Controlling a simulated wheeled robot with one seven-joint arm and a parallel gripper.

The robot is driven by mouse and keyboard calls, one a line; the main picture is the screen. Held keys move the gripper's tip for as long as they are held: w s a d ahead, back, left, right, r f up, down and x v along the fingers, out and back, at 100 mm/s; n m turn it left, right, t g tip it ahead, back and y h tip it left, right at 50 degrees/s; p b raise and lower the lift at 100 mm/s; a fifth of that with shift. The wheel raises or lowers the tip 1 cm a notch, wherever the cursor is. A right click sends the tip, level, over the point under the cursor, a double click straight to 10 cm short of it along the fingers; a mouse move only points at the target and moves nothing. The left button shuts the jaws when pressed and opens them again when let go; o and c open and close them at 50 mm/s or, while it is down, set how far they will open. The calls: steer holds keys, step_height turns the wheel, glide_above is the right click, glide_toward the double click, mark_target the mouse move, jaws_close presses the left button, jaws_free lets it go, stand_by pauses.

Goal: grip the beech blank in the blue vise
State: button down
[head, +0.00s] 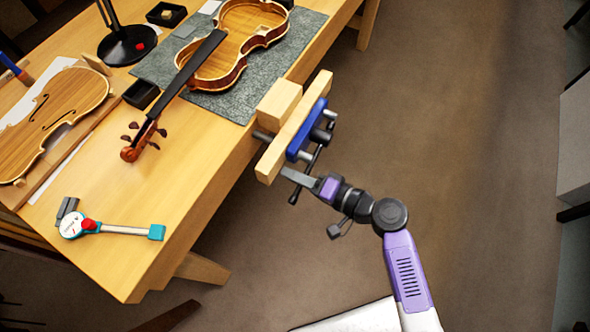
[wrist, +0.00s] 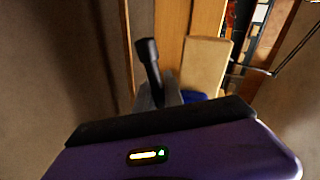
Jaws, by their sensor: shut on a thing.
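The beech blank (head: 279,102), a pale wooden block, stands at the bench's right edge, behind the vise's long wooden jaw (head: 293,128). The blue vise (head: 307,130) has a dark screw and a black handle bar (head: 293,197) slanting down in front. My gripper (head: 292,175) is at this bar, shut on it. In the wrist view the bar's knobbed end (wrist: 148,50) sticks up past the grey fingers. I cannot tell whether the jaw touches the blank; their contact is hidden.
The bench (head: 190,190) carries a violin body (head: 215,60) on a grey mat (head: 235,98), a violin plate (head: 55,105) at the left, and a teal-and-white gauge (head: 105,229) near the front. A black lamp base (head: 127,45) stands behind. Floor to the right is clear.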

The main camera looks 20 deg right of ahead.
steer(key=shift+s+d, duration=0.1)
steer(key=shift+d, duration=0.1)
stand_by(0.4)
steer(key=c, duration=1.6)
jaws_free()
steer(key=shift+o, duration=0.7)
steer(key=shift+a+r, duration=0.1)
